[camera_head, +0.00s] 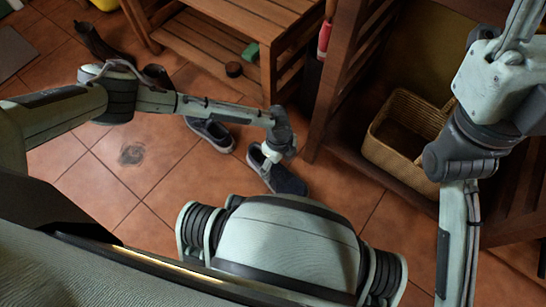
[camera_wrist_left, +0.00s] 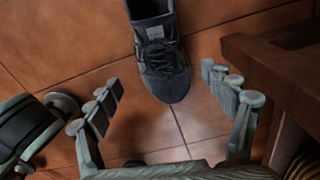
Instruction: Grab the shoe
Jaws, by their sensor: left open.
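A dark grey-blue laced shoe (camera_head: 287,182) lies on the tiled floor below my left gripper (camera_head: 270,163) in the head view. A second, similar shoe (camera_head: 211,133) lies on the floor to its left and farther back. In the left wrist view one dark shoe (camera_wrist_left: 160,55) points its toe toward my left gripper (camera_wrist_left: 163,85). The fingers are open and spread wide, one set on each side of the toe end, with nothing held. The top edge of that view cuts off the shoe's heel. My right arm is at the right; its gripper is not seen.
A wooden shelf (camera_head: 340,70) with a wicker basket (camera_head: 400,130) stands to the right, close to the shoe. Open floor (camera_head: 110,170) lies at the left.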

